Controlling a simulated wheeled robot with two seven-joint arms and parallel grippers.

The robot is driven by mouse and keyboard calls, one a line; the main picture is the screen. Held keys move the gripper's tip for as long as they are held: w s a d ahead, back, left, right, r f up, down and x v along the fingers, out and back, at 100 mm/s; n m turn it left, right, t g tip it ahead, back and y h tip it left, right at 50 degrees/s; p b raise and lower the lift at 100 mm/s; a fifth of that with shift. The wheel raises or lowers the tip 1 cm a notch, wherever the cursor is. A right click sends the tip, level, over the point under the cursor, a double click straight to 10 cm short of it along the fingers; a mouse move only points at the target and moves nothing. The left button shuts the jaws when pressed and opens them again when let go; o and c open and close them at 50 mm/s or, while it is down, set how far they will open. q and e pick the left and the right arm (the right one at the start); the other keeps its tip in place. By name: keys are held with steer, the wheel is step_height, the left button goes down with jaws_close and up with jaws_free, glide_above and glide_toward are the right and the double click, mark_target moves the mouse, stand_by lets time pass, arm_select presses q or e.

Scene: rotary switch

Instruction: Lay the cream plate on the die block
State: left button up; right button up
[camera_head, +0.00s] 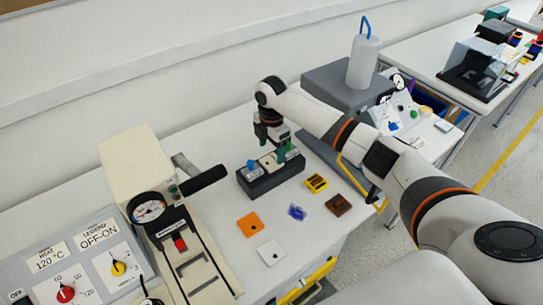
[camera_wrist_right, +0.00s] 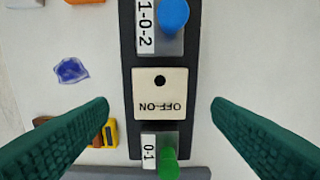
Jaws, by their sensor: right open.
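The cream plate (camera_wrist_right: 160,93) is square, with a black hole and the words OFF-ON upside down. It sits in the middle of a dark block (camera_head: 272,184), between a blue knob and a green knob. My right gripper (camera_head: 272,152) is over this block. In the wrist view its green fingers (camera_wrist_right: 162,125) are open, one to each side of the block, with nothing between them gripped. I cannot tell for sure which part is the die block; a press (camera_head: 130,165) with a gauge and lever stands left, with a slotted bed (camera_head: 188,262). My left gripper is out of view.
An orange plate (camera_head: 249,224), a white plate (camera_head: 270,253), a blue piece (camera_head: 297,212), a yellow piece (camera_head: 316,183) and a brown piece (camera_head: 338,205) lie on the table. A grey control panel (camera_head: 80,262) fills the lower left. A grey box (camera_head: 338,82) stands beyond my right arm.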

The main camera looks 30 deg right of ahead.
mark_target(271, 161)
step_height(271, 161, up, 8)
steer(key=shift+b, duration=0.4)
stand_by(0.3)
